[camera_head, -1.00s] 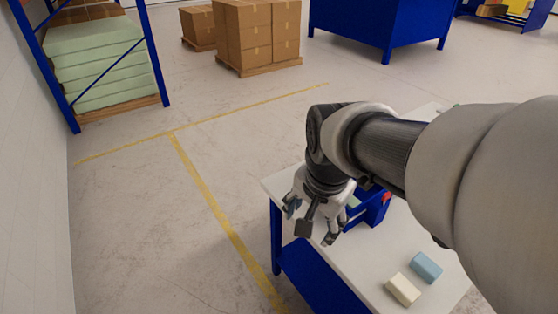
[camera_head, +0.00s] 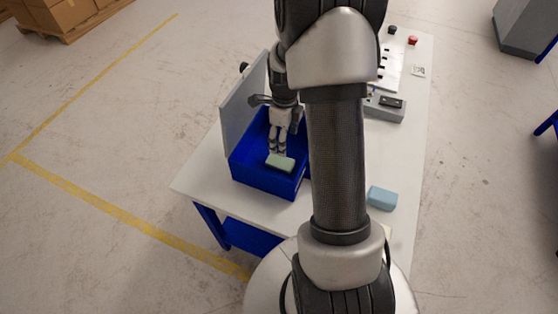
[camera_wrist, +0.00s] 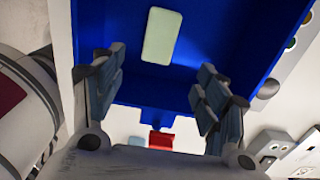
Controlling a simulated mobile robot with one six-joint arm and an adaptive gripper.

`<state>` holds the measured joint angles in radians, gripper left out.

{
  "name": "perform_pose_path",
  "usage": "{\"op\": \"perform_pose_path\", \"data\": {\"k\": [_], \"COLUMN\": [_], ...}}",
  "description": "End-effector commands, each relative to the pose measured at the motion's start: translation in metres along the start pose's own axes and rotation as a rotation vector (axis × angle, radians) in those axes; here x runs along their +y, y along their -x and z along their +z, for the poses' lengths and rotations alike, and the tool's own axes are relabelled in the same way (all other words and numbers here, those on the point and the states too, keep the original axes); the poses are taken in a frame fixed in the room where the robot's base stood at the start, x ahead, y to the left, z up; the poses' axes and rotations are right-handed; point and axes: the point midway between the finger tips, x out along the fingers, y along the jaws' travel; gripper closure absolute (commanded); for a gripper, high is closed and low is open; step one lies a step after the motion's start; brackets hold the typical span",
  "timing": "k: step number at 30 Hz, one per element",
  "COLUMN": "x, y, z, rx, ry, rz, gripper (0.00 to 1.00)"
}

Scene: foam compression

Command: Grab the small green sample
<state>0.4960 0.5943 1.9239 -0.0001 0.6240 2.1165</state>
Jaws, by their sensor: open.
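The small green sample (camera_head: 280,162) is a pale green block lying inside the blue bin (camera_head: 241,174), near the bin's front wall in the head view. In the wrist view the green sample (camera_wrist: 161,36) lies on the blue floor of the bin (camera_wrist: 232,40). My gripper (camera_head: 281,150) reaches down at the bin, close to the sample. In the wrist view my gripper (camera_wrist: 158,90) has its fingers spread wide, with nothing between the tips. The sample shows beyond the fingertips, roughly centred between them and apart from both.
A light blue block (camera_head: 382,198) lies on the white table (camera_head: 200,180), right of my arm. A grey panel (camera_head: 245,95) stands along the bin's left side. A control box (camera_head: 386,106) and a red button (camera_head: 412,41) are at the table's far right.

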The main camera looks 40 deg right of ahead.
Motion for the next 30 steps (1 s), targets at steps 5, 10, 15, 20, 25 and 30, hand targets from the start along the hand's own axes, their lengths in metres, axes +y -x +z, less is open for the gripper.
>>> {"op": "perform_pose_path", "data": {"k": [5, 10, 15, 20, 25, 30], "x": [0.001, 0.001, 0.001, 0.002, 0.003, 0.002], "y": [-0.042, -0.061, -0.068, -0.086, -0.112, -0.116], "z": [0.000, 0.001, 0.002, 0.006, 0.008, 0.009], "rx": [0.001, 0.000, 0.000, 0.001, 0.001, -0.001], "ry": [0.002, 0.002, 0.003, 0.004, 0.002, 0.002], "rz": [0.002, 0.000, 0.000, 0.001, 0.002, -0.001], "gripper": [0.33, 0.33, 0.33, 0.33, 0.33, 0.33]}}
